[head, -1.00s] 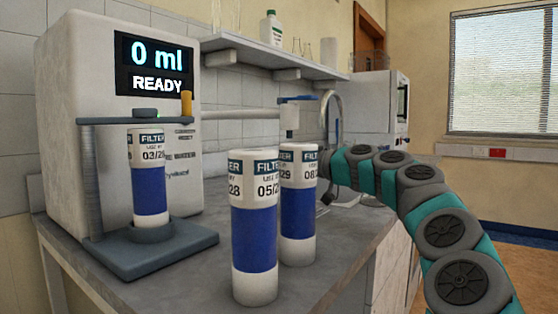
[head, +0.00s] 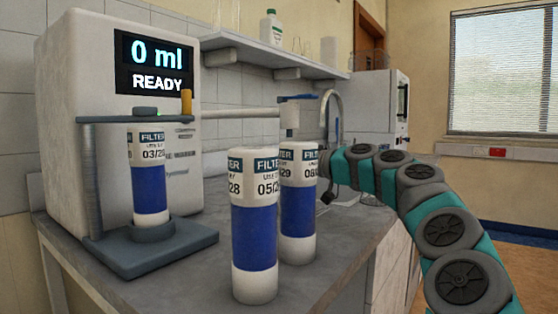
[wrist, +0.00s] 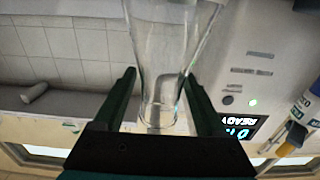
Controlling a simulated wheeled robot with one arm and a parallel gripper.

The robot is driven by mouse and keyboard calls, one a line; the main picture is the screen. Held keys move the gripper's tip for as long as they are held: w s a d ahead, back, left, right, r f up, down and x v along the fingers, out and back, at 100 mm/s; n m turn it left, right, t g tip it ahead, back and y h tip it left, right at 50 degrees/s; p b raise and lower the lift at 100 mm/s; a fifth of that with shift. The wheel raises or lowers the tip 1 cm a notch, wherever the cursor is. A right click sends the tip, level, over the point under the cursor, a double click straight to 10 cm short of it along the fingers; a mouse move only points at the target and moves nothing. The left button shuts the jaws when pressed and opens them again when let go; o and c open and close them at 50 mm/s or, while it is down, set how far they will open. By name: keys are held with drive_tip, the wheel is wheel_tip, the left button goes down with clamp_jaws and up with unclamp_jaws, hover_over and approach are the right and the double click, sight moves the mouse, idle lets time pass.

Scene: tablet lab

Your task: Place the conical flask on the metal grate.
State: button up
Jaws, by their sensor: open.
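In the wrist view, a clear glass flask (wrist: 160,60) stands between the two fingers of my gripper (wrist: 163,92). The fingers are open, one on each side of the glass, with visible gaps. The flask's top and bottom are partly cut off or hidden by the frame and the gripper body.
Two filter cartridges (head: 254,240) (head: 297,215) stand at the front of the grey bench (head: 190,285). A machine (head: 70,110) reading "0 ml READY" is at left, with another cartridge (head: 150,205) in its holder. A sink tap (head: 325,110) and a wall shelf (head: 270,62) are behind.

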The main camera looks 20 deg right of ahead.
drive_tip(key=b+v, duration=0.2)
drive_tip(key=v, duration=1)
